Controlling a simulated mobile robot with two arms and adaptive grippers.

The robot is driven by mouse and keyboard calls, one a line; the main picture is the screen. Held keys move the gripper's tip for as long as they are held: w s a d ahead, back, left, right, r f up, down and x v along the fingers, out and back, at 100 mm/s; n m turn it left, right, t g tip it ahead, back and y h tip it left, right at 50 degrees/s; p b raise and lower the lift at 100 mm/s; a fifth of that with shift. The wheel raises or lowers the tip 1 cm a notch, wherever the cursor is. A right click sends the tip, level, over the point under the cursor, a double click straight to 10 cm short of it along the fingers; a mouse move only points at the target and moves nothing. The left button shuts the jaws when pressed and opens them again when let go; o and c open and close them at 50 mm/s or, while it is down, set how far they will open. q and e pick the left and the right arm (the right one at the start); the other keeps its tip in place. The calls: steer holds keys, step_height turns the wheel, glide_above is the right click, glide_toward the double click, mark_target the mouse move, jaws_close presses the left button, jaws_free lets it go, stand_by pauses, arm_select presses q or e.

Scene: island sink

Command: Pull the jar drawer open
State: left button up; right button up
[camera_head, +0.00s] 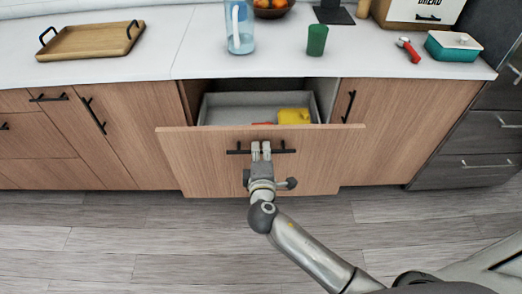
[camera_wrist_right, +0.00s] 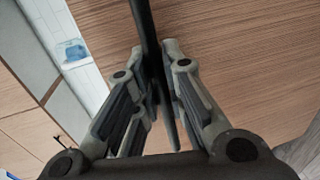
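The jar drawer (camera_head: 200,160) has a wide wooden front and stands pulled out from the cabinet under the counter. Its grey inside shows behind the front, with a yellow thing (camera_head: 293,116) and a bit of something red in it. A black bar handle (camera_head: 284,151) runs across the front. My right gripper (camera_head: 261,149) is at the middle of this handle. In the right wrist view the black handle (camera_wrist_right: 148,25) passes between the two fingers (camera_wrist_right: 156,55), which look closed on it. My left gripper is not in view.
On the white counter stand a wooden tray (camera_head: 90,40), a blue pitcher (camera_head: 240,30), a green cup (camera_head: 317,40), a red-handled tool (camera_head: 409,50) and a teal dish (camera_head: 453,47). Closed cabinets flank the drawer. The floor (camera_head: 120,240) in front is clear.

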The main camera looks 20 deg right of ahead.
steer(key=o, duration=0.3)
steer(key=shift+o, duration=0.2)
steer(key=v, duration=1.2)
